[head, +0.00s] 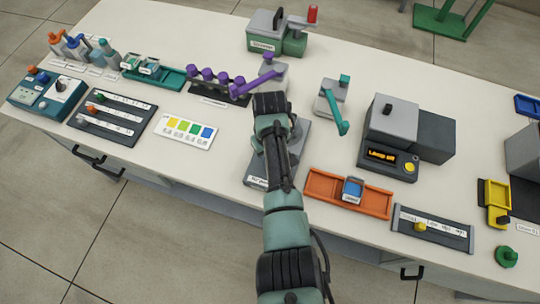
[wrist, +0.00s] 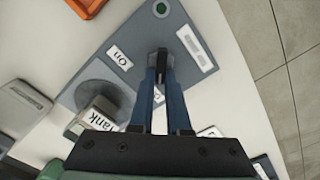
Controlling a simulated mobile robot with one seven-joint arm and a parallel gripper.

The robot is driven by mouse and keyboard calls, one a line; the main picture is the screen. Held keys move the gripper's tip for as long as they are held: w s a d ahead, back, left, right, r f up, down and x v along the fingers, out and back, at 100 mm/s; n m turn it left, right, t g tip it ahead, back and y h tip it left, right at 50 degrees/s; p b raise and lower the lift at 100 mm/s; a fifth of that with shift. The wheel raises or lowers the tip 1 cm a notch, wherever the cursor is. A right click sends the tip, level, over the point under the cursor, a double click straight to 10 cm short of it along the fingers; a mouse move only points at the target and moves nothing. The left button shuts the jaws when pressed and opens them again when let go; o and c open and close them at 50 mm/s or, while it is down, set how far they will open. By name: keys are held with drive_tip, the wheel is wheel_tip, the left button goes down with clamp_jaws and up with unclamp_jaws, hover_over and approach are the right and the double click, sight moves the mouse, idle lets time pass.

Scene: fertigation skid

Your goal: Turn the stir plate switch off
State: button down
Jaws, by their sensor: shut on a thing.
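The stir plate is a flat grey panel (wrist: 140,38) in the wrist view, with a white "On" label (wrist: 120,57) and a small green lamp (wrist: 160,9). Its dark switch (wrist: 162,52) stands between my fingertips. My gripper (wrist: 160,68) is shut on this switch from above. A second small label shows partly between the fingers; its full text is hidden. In the head view the plate (head: 302,135) lies beneath my arm, which hides the switch and my fingertips.
A round dark disc (wrist: 105,92) and a block with a "tank" label (wrist: 97,112) are close beside my gripper. An orange tray (head: 320,185) lies right of the plate. A purple-handled device (head: 268,72) and a teal-handled device (head: 333,100) stand behind.

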drive_tip(key=c, duration=0.9)
unclamp_jaws()
drive_tip(key=shift+r, duration=0.15)
wheel_tip(320, 180, up, 13)
drive_tip(key=shift+f, duration=0.1)
